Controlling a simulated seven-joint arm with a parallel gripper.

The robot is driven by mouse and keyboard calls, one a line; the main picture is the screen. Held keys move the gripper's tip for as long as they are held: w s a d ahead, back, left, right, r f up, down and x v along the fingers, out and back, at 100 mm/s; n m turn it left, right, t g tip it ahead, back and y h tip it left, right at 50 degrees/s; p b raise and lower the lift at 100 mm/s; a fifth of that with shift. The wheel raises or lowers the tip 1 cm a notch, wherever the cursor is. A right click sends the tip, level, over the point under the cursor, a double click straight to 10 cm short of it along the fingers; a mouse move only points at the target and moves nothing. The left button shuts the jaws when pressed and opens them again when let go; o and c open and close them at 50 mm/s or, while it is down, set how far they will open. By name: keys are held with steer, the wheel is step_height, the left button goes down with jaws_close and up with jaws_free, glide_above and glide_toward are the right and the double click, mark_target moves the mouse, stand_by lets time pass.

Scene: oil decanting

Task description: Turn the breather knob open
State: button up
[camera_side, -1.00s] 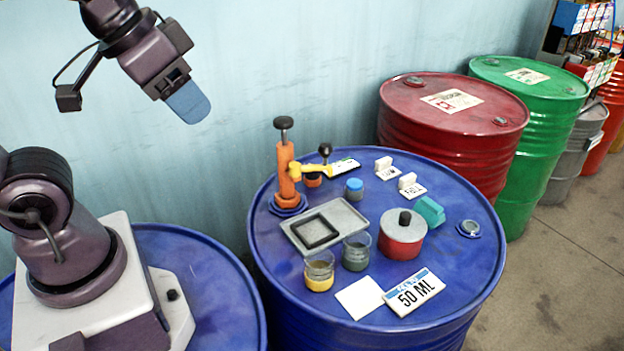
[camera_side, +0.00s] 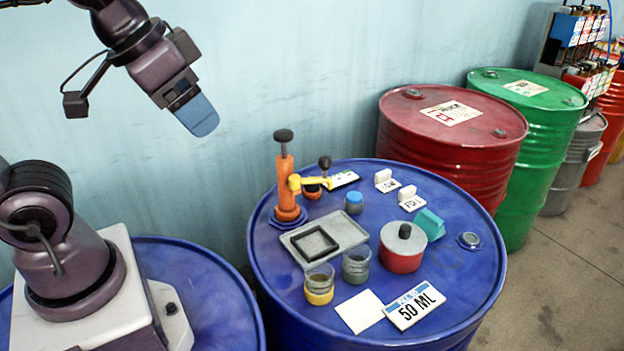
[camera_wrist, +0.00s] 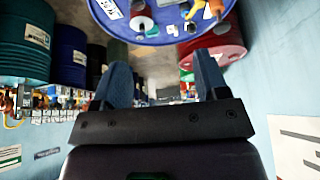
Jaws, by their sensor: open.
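An orange pump (camera_side: 286,185) with a black top knob stands at the back left of the blue drum top (camera_side: 462,268). Beside it, a smaller black knob (camera_side: 325,162) stands on a stem near a yellow arm (camera_side: 309,182) and a low orange-and-black fitting (camera_side: 313,192). I cannot tell for sure which part is the breather knob, or its setting. My gripper (camera_side: 198,116) hangs high to the left of the pump, well clear of everything. In the wrist view, its two blue fingers (camera_wrist: 163,75) stand apart with nothing between them.
On the drum top are a grey tray (camera_side: 292,236), two glass cups (camera_side: 319,284) (camera_side: 356,263), a red pot (camera_side: 402,262), a blue-capped jar (camera_side: 354,203), a teal block (camera_side: 430,224) and a 50 ML card (camera_side: 413,305). Red (camera_side: 450,135) and green (camera_side: 530,150) drums stand behind.

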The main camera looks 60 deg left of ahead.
steer(key=w+a+r+m+g+y, duration=0.1)
steer(key=w+a+g, duration=0.15)
steer(key=w, duration=0.85)
steer(key=w+a+f+m+g, duration=0.1)
steer(key=w+a+f, duration=0.45)
steer(key=w, duration=0.25)
steer(key=w+a+f+g, duration=0.1)
steer(key=w+a+f, duration=0.3)
steer(key=w+f, duration=0.25)
steer(key=shift+g+h, duration=0.45)
steer(key=shift+h, duration=0.15)
steer(key=w+a+f, duration=0.1)
steer(key=a+f, duration=0.1)
steer(key=f, duration=0.5)
steer(key=w+a+f, duration=0.1)
steer(key=a+f, duration=0.1)
steer(key=f, duration=0.5)
steer(key=w+a+f, duration=0.2)
steer(key=f, duration=0.6)
steer(key=shift+a+f, duration=0.1)
steer(key=shift+a, duration=0.05)
steer(key=c, duration=0.9)
